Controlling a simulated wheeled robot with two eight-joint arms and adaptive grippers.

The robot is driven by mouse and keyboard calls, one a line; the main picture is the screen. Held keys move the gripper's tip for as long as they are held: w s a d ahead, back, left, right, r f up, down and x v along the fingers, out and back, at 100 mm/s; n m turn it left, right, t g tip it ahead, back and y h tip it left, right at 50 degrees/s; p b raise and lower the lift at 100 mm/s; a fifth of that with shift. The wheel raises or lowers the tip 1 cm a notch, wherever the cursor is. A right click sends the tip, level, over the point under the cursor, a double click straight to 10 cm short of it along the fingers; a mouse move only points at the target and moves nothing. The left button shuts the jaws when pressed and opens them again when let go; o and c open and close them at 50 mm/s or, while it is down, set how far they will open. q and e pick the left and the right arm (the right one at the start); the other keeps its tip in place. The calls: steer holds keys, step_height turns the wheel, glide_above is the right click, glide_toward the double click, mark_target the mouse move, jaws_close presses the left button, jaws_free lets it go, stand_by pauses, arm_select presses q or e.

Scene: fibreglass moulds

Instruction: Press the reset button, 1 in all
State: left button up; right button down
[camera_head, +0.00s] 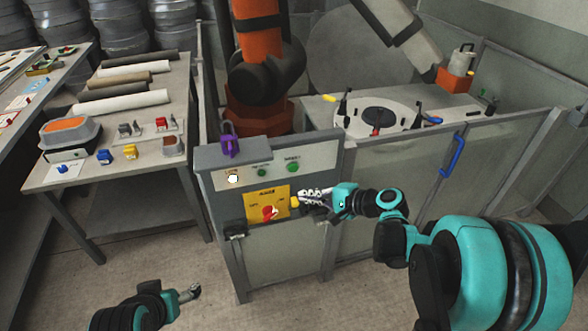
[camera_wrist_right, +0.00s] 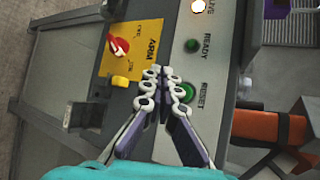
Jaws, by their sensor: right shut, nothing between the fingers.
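The green reset button (camera_head: 293,167) is on the upper right of a grey control panel (camera_head: 228,204). In the right wrist view the button (camera_wrist_right: 188,92) sits just beside the fingertips, under its RESET label, with the finger partly in front of it. My right gripper (camera_head: 304,197) is shut and empty. In the head view it is below the button, near the right edge of the yellow plate. Whether it touches the panel cannot be told. My left gripper (camera_head: 194,292) is low over the floor, away from the panel; its fingers are too small to read.
A green READY light (camera_head: 262,173), a lit white lamp (camera_head: 233,178) and a red rotary switch (camera_head: 269,212) on a yellow plate (camera_head: 256,196) are also on the panel. A purple padlock (camera_head: 229,141) is above. A fenced cell with an orange robot arm (camera_head: 258,45) lies behind.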

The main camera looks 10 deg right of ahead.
glide_toward(290, 172)
steer(key=shift+s+a+x, duration=0.15)
steer(key=shift+x, duration=0.75)
steer(key=shift+s+a+x, duration=0.1)
steer(key=shift+s+x, duration=0.05)
steer(key=shift+x, duration=0.75)
steer(key=shift+s+a+x, duration=0.15)
steer(key=shift+x, duration=0.75)
steer(key=shift+w+f, duration=0.1)
steer(key=shift+f, duration=0.1)
steer(key=shift+w, duration=0.3)
steer(key=shift+w, duration=0.4)
steer(key=shift+s, duration=0.1)
steer(key=shift+s+b, duration=0.3)
steer(key=shift+s, duration=0.45)
steer(key=s, duration=0.5)
steer(key=shift+d, duration=0.1)
